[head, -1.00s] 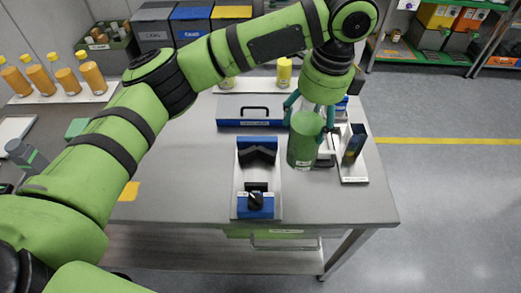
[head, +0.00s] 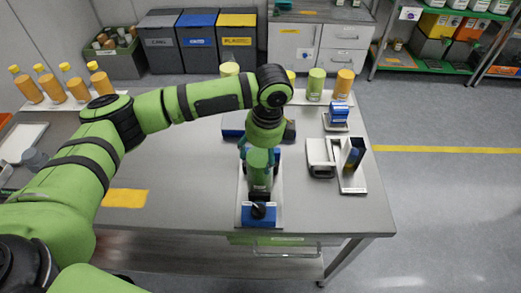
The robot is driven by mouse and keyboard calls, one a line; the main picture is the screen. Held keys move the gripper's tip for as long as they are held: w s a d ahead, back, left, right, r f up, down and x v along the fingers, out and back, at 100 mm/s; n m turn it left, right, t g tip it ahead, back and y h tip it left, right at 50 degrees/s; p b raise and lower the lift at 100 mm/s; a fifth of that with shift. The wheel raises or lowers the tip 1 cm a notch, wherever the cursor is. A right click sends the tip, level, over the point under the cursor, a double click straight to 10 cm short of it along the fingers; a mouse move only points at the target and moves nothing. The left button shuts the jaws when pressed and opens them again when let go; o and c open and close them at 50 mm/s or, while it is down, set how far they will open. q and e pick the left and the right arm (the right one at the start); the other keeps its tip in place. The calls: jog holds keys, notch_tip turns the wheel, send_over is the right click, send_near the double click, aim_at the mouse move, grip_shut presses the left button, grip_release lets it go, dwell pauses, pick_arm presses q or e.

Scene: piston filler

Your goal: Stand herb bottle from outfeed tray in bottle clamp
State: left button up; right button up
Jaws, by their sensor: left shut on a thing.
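The green herb bottle (head: 259,172) is upright in my left gripper (head: 259,152), which is shut around its upper part. The bottle is over the bottle clamp (head: 259,214), between the clamp's rear block, mostly hidden behind it, and the front blue block with a black knob. I cannot tell whether its base touches the clamp's plate. The outfeed tray (head: 326,97) at the back of the table holds another green bottle (head: 316,85) and an orange bottle (head: 344,84), with more partly hidden behind my arm. My right gripper is not in view.
A blue case (head: 233,123) lies behind the clamp, partly hidden. A white device (head: 320,158), a stand with a dark blue upright (head: 353,155) and a blue unit (head: 338,115) are to the right. Orange bottles (head: 78,88) stand at left.

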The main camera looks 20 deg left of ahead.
pick_arm(q)
jog(key=shift+f, duration=0.1)
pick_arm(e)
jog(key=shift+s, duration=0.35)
pick_arm(q)
jog(key=o, duration=1.7)
jog(key=shift+f, duration=0.1)
jog(key=r+b, duration=0.1)
jog(key=r, duration=0.2)
jog(key=d+r, duration=0.1)
jog(key=r, duration=0.3)
jog(key=r+b, duration=0.1)
jog(key=r, duration=0.3)
jog(key=shift+s+d+r+b, duration=0.1)
jog(key=shift+d+r+b, duration=0.1)
jog(key=shift+b, duration=0.15)
jog(key=shift+r, duration=0.4)
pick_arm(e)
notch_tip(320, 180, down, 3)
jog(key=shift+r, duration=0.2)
